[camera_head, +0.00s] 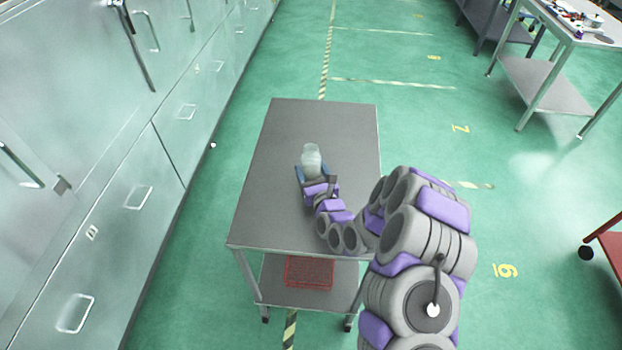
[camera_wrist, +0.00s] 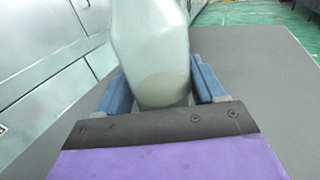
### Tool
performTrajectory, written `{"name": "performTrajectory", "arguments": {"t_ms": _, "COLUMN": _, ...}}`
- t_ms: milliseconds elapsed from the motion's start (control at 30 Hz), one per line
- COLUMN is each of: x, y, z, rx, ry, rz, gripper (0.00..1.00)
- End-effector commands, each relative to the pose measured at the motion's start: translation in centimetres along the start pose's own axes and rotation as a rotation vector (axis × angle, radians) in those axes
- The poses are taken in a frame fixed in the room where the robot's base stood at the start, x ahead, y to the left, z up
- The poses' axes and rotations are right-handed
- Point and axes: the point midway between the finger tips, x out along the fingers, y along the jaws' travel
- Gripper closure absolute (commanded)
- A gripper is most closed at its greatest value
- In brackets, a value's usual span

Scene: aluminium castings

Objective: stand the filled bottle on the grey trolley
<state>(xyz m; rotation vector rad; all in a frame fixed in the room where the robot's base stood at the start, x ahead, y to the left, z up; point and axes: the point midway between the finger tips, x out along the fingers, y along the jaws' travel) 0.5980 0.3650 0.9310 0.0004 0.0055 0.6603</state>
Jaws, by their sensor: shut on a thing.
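The bottle (camera_head: 312,158) is pale, whitish and translucent, and shows over the middle of the grey trolley's top (camera_head: 325,118) in the head view. My gripper (camera_head: 313,172) is shut on the bottle, with a blue finger on each side of it. In the wrist view the bottle (camera_wrist: 152,50) stands roughly upright between the blue fingers of my gripper (camera_wrist: 160,85). Its lower end is partly hidden behind the dark gripper edge. I cannot tell whether its base touches the grey top (camera_wrist: 255,75).
A red basket (camera_head: 309,272) sits on the trolley's lower shelf. Metal cabinets (camera_head: 130,150) line the left. A metal table (camera_head: 555,60) stands at the upper right, and part of a red frame (camera_head: 608,235) shows at the right edge. The trolley top around the bottle is clear.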

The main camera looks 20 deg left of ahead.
Motion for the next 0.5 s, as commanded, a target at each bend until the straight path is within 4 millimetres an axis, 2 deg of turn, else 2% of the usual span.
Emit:
{"name": "performTrajectory", "arguments": {"t_ms": 133, "x": 0.0, "y": -0.2, "z": -1.1, "rx": 0.0, "ry": 0.0, "rz": -0.001, "gripper": 0.67}}
{"name": "performTrajectory", "arguments": {"t_ms": 300, "x": 0.1, "y": 0.0, "z": -3.6, "rx": -0.003, "ry": 0.004, "rz": -0.002, "gripper": 0.67}}
{"name": "performTrajectory", "arguments": {"t_ms": 500, "x": 0.2, "y": 0.1, "z": -3.6, "rx": -0.004, "ry": 0.002, "rz": -0.001, "gripper": 0.67}}
